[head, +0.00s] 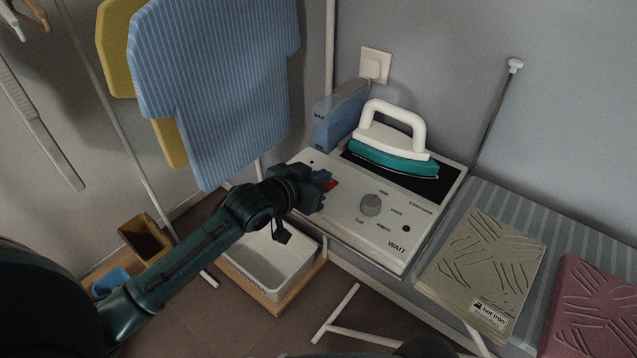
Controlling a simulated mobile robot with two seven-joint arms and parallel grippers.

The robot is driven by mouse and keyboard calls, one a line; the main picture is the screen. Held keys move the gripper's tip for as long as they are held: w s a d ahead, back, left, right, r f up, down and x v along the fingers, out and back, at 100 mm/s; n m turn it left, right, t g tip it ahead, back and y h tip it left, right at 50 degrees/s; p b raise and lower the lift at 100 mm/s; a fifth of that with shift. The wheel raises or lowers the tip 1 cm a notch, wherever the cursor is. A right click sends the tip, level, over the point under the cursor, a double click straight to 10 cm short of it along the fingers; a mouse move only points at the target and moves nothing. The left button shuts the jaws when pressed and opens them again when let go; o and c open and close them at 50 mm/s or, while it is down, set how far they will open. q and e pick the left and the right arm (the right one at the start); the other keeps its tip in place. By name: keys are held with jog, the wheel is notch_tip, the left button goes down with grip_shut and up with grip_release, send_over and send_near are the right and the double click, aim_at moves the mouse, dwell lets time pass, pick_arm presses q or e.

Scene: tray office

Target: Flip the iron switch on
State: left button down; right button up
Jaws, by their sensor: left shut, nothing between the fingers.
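The iron (393,148), teal with a white handle, rests on a dark plate on the white control panel (395,245). A small red part (332,184), which looks like the switch, shows at the panel's left side. My left gripper (326,186) is shut and empty, its fingertips at the red part and partly hiding it. I cannot tell whether they touch or which way the switch is set. A grey round knob (370,205) stands on the panel to the right of the gripper. My right gripper is not in view.
A blue box (340,115) stands behind the panel. A striped blue shirt (215,85) hangs at the upper left. A white bin (268,270) sits below the panel. A beige folded item (482,258) and a maroon one (590,310) lie at the right.

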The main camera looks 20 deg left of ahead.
pick_arm(q)
jog(key=shift+s+a+f, duration=0.1)
jog(key=shift+s+f, duration=0.05)
jog(key=shift+f, duration=0.8)
